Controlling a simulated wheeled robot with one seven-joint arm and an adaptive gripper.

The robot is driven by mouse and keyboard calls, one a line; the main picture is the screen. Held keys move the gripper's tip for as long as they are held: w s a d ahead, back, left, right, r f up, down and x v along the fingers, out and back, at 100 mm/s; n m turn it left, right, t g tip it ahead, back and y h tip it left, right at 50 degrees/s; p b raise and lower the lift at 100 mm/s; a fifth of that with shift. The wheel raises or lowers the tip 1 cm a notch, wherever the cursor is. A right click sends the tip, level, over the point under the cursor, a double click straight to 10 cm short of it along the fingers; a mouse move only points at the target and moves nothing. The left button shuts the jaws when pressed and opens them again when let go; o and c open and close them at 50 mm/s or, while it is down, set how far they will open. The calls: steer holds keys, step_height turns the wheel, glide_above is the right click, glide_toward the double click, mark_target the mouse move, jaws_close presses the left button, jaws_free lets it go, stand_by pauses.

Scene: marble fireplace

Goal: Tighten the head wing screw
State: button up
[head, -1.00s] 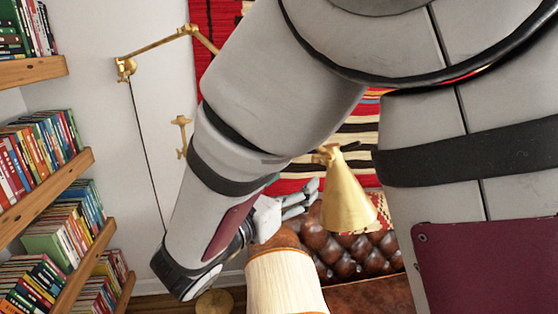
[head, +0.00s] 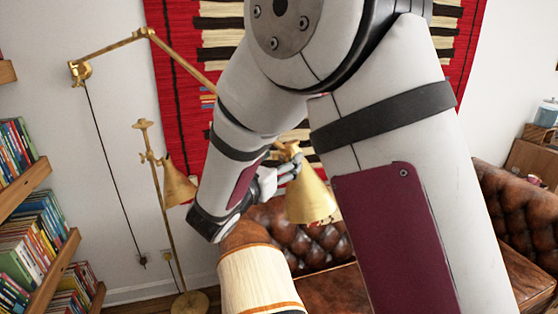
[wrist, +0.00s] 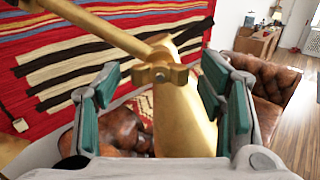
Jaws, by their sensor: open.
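A brass wall lamp hangs from a jointed arm (head: 112,47); its cone-shaped head (head: 310,203) points down in the head view. In the wrist view the lamp head (wrist: 183,122) fills the middle, with the lamp arm entering from the upper left. The brass wing screw (wrist: 160,75) shows at the joint on top of the head, lying crosswise between my fingers. My gripper (wrist: 162,78) is open, with one green-padded finger on each side of the screw and visible gaps. In the head view my gripper (head: 285,172) is beside the lamp head's top; my arm hides much of the lamp arm.
A brass floor lamp (head: 168,215) stands at the left by the wall. A cream lampshade (head: 258,278) is close below my forearm. A brown leather sofa (head: 340,290) is behind, under a red striped wall hanging (head: 180,60). Bookshelves (head: 25,195) line the left edge.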

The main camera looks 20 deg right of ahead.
steer(key=c, duration=1.2)
steer(key=shift+o, duration=0.2)
steer(key=shift+m, duration=0.3)
steer(key=m+b, duration=0.2)
steer(key=m, duration=0.2)
steer(key=shift+w, duration=0.15)
steer(key=m+b, duration=0.3)
steer(key=m, duration=0.2)
steer(key=shift+f, duration=0.1)
steer(key=m+b, duration=0.4)
steer(key=b, duration=0.1)
steer(key=shift+f+m+b, duration=0.1)
steer(key=shift+m+b, duration=0.2)
steer(key=m+b, duration=0.3)
steer(key=b, duration=0.2)
steer(key=shift+m, duration=0.3)
steer(key=shift+r, duration=0.2)
